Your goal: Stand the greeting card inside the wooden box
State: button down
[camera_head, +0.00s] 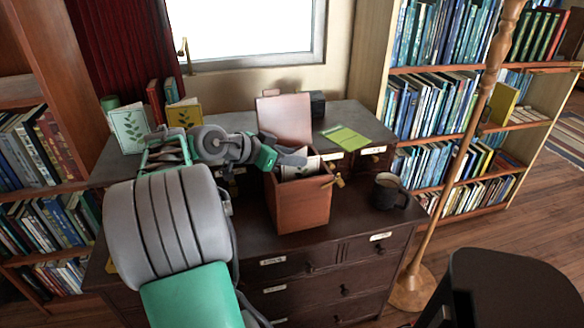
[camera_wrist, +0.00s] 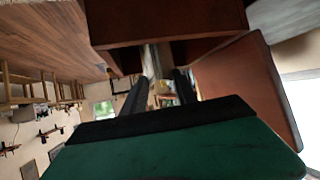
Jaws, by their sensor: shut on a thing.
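The wooden box (camera_head: 298,208) stands on the dark dresser with its lid (camera_head: 285,118) raised at the back. My gripper (camera_head: 297,160) is at the box's open mouth, its fingers reaching over the left side. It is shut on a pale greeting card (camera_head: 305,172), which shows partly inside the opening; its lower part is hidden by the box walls. In the wrist view, my fingers (camera_wrist: 163,88) point in at the reddish-brown box (camera_wrist: 170,28), with a pale strip of the card (camera_wrist: 150,62) by them. I cannot tell whether the card touches the box floor.
Two other cards stand at the back left, one pale green (camera_head: 130,128) and one yellow (camera_head: 185,113), near upright books (camera_head: 156,100). A green card or booklet (camera_head: 345,138) lies flat right of the lid. A dark mug (camera_head: 388,190) stands right of the box.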

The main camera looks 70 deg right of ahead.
aim_at(297, 176)
jog(key=shift+f, duration=1.2)
jog(key=shift+f+b, duration=0.55)
jog(key=shift+b, duration=0.05)
jog(key=c, duration=0.9)
grip_release()
jog(key=shift+r, duration=0.1)
